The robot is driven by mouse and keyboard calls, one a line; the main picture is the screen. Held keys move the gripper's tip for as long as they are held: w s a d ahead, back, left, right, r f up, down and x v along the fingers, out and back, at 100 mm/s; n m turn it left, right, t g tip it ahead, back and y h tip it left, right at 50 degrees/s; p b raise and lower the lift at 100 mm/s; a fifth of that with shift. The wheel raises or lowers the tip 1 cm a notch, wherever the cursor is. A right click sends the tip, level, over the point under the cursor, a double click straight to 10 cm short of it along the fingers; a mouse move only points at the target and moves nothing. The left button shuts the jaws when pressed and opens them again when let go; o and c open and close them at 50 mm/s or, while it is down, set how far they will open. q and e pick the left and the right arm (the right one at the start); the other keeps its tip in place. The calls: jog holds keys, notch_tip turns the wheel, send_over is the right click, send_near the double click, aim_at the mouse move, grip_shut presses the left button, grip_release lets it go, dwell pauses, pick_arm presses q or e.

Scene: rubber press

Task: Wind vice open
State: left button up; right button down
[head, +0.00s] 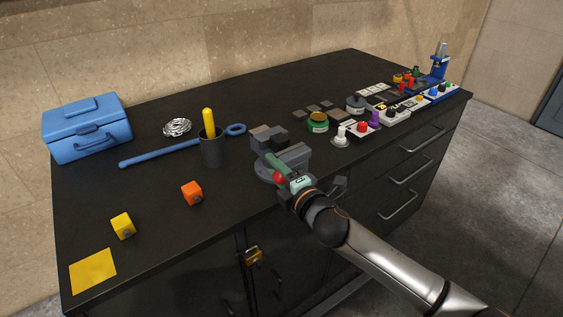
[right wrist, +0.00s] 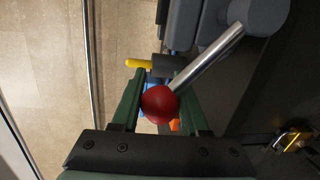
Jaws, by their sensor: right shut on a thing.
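The grey vice (head: 281,152) stands at the front edge of the dark bench in the head view. My right gripper (head: 277,168) is at the vice's front, its green fingers pointing towards it. In the right wrist view, the red ball knob (right wrist: 160,104) sits between the two green fingers of my right gripper (right wrist: 157,98), which are shut on it. The knob is on the end of a shiny metal handle bar (right wrist: 207,58) that slants up right to the grey screw hub (right wrist: 258,14). The red knob also shows in the head view (head: 278,178). My left gripper is out of view.
A dark cup (head: 212,150) with a yellow-handled tool and a blue wrench (head: 160,154) lie left of the vice. Orange (head: 192,193) and yellow (head: 123,226) blocks are front left. A blue toolbox (head: 87,127) is at the back left. Switches and small parts crowd the right; drawer handles face the front.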

jog(key=f+n, duration=0.1)
jog(key=f+n+b, duration=0.1)
jog(key=s+a+f+n, duration=0.1)
jog(key=shift+a+f+b, duration=0.1)
jog(key=shift+b, duration=0.25)
jog(key=shift+s+a+f+n+t+b, duration=0.15)
jog(key=shift+f+n+t+b, duration=0.5)
jog(key=shift+f+n, duration=0.6)
jog(key=shift+r, duration=0.15)
jog(key=shift+c, duration=2.1)
grip_release()
jog(key=shift+r, duration=0.1)
jog(key=v, duration=1.2)
jog(key=shift+r, duration=0.2)
jog(key=shift+s+f, duration=0.1)
jog(key=shift+s, duration=0.05)
